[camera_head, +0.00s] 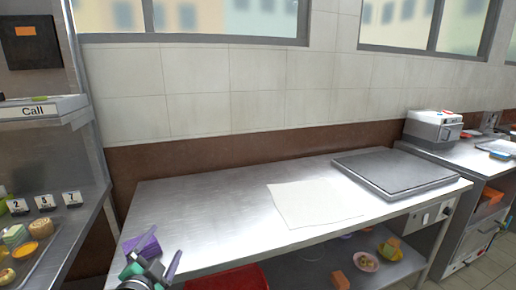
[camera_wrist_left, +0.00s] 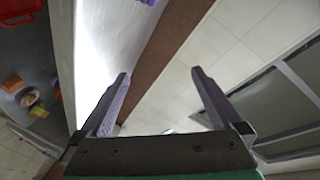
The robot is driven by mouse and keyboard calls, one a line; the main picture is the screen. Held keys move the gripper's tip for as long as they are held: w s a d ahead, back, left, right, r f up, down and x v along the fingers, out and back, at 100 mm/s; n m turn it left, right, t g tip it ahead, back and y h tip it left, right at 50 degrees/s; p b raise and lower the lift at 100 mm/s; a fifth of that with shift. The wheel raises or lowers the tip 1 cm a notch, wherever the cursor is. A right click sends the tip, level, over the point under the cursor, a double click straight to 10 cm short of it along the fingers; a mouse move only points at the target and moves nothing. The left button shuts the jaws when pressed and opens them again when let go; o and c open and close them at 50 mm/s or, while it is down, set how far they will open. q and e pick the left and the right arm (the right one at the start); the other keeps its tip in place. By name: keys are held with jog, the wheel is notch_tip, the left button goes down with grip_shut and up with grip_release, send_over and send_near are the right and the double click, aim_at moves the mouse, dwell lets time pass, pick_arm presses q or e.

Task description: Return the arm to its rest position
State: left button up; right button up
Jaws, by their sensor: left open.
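My left gripper (camera_head: 167,243) is at the bottom left of the head view, over the near left corner of the steel table (camera_head: 190,205). Its two grey fingers are spread apart. In the left wrist view the gripper (camera_wrist_left: 161,74) is open, with nothing between its fingers. My right gripper is in neither view.
A white sheet (camera_head: 315,203) lies mid-table, and a dark flat plate (camera_head: 394,172) is at its right end. A shelf with food and number cards (camera_head: 44,202) stands left. A red tray (camera_head: 235,279) and bowls (camera_head: 366,262) are below the table. The tabletop's left half is mostly clear.

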pick_arm(q)
jog(key=s+f+n+g, duration=0.8)
jog(key=s+f+g, duration=0.5)
jog(key=s+f, duration=0.85)
notch_tip(320, 180, down, 18)
jog(key=s+g+p, duration=0.1)
jog(key=s+p, duration=0.1)
jog(key=p, duration=0.2)
jog(key=s+a+f+p, duration=0.1)
jog(key=s+f, duration=0.5)
jog(key=s, duration=0.2)
jog(key=s+a+f+g+p, duration=0.1)
jog(key=s+a+f+p, duration=0.1)
jog(key=s+f, duration=0.3)
jog(key=s, duration=0.4)
jog(key=shift+s+f+h, duration=0.2)
jog(key=shift+f+h, duration=0.1)
jog(key=shift+f, duration=0.1)
